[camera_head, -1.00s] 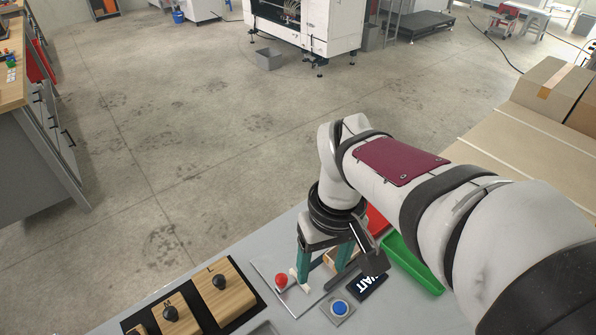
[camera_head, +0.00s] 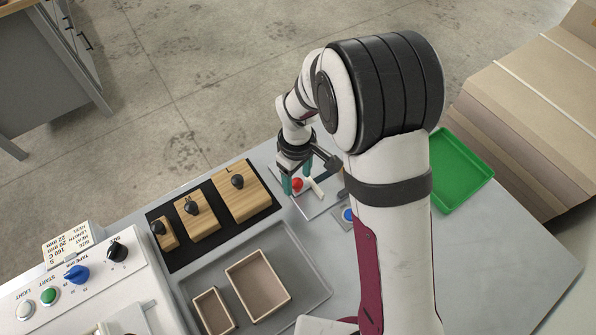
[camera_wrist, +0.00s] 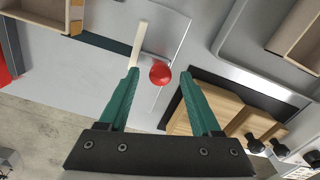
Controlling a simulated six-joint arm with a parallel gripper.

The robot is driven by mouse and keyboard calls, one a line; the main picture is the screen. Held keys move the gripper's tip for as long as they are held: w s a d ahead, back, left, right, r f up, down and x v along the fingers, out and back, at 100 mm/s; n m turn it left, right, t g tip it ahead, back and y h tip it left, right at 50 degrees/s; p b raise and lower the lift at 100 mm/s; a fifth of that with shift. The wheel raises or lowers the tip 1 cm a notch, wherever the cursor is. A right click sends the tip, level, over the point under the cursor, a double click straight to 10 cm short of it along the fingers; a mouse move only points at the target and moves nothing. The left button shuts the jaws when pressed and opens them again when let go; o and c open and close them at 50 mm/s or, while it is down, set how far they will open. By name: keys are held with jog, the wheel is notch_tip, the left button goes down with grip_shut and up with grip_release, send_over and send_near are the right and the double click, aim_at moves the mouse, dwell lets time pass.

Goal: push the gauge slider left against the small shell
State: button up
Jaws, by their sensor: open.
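The gauge slider's red knob (camera_head: 297,184) stands on a pale plate with a white bar (camera_head: 316,188) beside it. In the wrist view the red knob (camera_wrist: 160,74) is between my fingertips, with the white bar (camera_wrist: 138,43) by the left finger. My gripper (camera_head: 296,178) is open, its teal fingers down around the knob; the wrist view shows the gripper (camera_wrist: 159,78) too. I cannot tell whether a finger touches it. A tan box (camera_wrist: 42,10), partly cut off at top left, may be the small shell; my arm hides that spot in the head view.
Wooden blocks with black knobs (camera_head: 240,198) stand left of the gauge. A grey tray (camera_head: 312,283) in front holds two tan boxes. A blue button (camera_head: 348,214) is close to my arm. A green bin (camera_head: 463,170) is at right, a control panel (camera_head: 92,285) at left.

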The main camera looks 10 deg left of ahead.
jog(key=shift+f, duration=0.1)
grip_shut()
dwell(0.3)
dwell(1.1)
